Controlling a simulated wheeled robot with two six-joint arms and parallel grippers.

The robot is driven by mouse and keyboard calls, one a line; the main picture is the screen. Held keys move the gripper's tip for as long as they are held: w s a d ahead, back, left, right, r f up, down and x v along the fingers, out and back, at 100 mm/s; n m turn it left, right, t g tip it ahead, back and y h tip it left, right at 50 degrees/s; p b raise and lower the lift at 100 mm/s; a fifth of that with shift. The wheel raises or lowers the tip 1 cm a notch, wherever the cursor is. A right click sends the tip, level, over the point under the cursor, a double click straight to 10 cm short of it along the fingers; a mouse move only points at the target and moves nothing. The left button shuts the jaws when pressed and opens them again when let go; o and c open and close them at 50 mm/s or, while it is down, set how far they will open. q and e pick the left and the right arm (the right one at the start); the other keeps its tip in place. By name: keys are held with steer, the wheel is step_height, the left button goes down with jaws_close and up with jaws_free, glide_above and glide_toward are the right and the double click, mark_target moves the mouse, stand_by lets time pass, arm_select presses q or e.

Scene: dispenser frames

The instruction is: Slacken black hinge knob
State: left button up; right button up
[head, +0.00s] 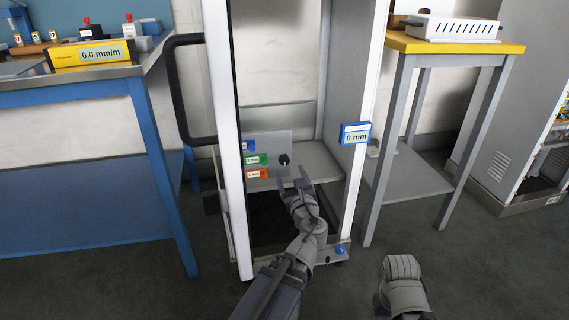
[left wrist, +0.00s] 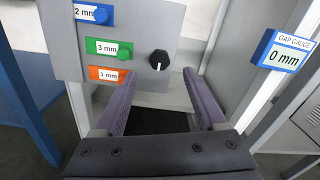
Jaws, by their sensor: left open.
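The black knob (head: 284,159) sits on a grey plate (head: 270,143) inside the white frame. In the left wrist view the knob (left wrist: 159,60) is round, with a white mark pointing down. My left gripper (head: 292,177) is open and empty, its fingers pointing at the plate. In the left wrist view the knob shows just beyond and between the fingertips of the left gripper (left wrist: 159,75), with no contact visible. My right gripper is out of view; only a grey piece of my right arm shows at the bottom.
Blue 2 mm (left wrist: 93,13), green 3 mm (left wrist: 108,47) and orange 1 mm (left wrist: 106,75) tags sit left of the knob. A blue gap gauge (head: 355,133) on the right post reads 0 mm. A black handle (head: 178,95) juts left. Tables stand on both sides.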

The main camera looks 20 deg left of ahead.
mark_target(284, 161)
arm_select(q)
steer(key=x, duration=0.7)
steer(key=shift+w+a, duration=0.15)
jaws_close()
stand_by(0.5)
